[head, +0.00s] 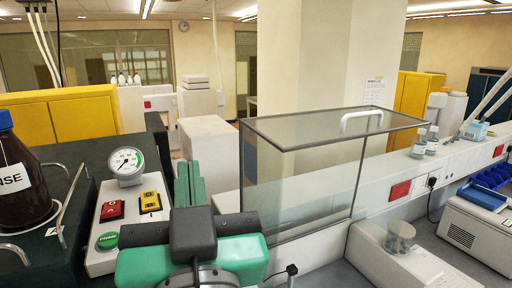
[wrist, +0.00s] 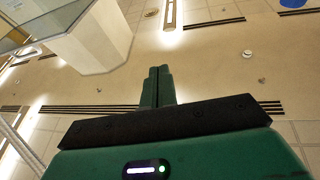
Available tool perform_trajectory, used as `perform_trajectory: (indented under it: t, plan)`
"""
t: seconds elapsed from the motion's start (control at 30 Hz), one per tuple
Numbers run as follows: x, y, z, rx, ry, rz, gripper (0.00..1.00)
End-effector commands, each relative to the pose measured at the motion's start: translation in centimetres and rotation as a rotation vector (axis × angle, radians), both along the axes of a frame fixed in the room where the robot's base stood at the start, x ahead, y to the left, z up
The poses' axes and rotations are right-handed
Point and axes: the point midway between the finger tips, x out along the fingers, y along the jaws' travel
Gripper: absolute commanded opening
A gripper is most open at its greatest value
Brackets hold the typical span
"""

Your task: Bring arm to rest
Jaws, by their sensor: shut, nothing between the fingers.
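My gripper (head: 190,184) shows in the head view at the lower left of centre. It is green and black, with its two green fingers together and pointing up and away. Nothing is between them. In the wrist view my gripper (wrist: 158,72) also has its fingers closed together, against the room's ceiling (wrist: 220,70). My arm's green and black wrist part fills the bottom of the head view.
A control panel (head: 104,262) with a round gauge (head: 126,162) and red, yellow and green buttons stands just left of my gripper. A brown bottle (head: 22,195) is at the far left. A glass enclosure (head: 300,190) stands close on the right. A white balance-like device (head: 420,268) is lower right.

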Motion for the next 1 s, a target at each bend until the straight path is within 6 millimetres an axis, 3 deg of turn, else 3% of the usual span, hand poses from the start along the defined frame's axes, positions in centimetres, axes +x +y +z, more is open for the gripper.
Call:
perform_trajectory:
  t: [0.1,0.27,1.0]
  plan:
    - [-4.7,-4.3,-0.8,0.017,-0.151,-0.157,0.00]
    - [-7.9,-6.6,-0.8,0.007,-0.242,-0.259,0.00]
    - [-8.0,-6.7,-0.8,0.007,-0.247,-0.264,0.00]
